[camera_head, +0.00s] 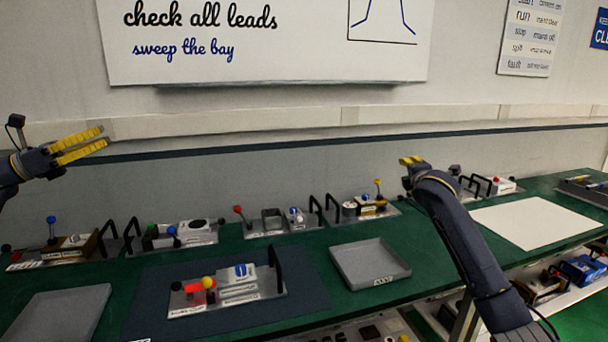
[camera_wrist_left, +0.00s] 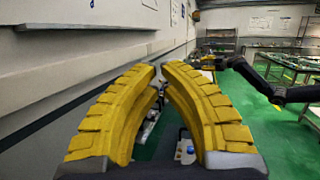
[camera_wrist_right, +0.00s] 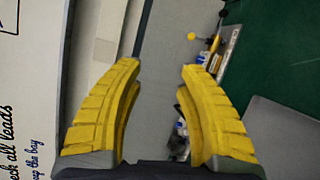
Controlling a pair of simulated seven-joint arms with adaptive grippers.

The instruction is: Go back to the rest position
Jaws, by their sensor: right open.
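My left gripper (camera_head: 105,137) is raised at the far left, in front of the wall and above the bench. Its two yellow fingers are a little apart with nothing between them; the left wrist view shows a narrow gap at the tips (camera_wrist_left: 159,67). My right gripper (camera_head: 404,161) is above the back of the green bench, right of centre, partly hidden by my own arm. In the right wrist view its fingers (camera_wrist_right: 160,68) are well apart and hold nothing. Neither gripper touches anything.
A module with red and yellow knobs (camera_head: 230,291) lies on the dark mat (camera_head: 305,288). Grey trays stand left (camera_head: 60,318) and right (camera_head: 370,264) of it. Several modules line the bench back below a whiteboard (camera_head: 300,45). A white sheet (camera_head: 535,221) lies at right.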

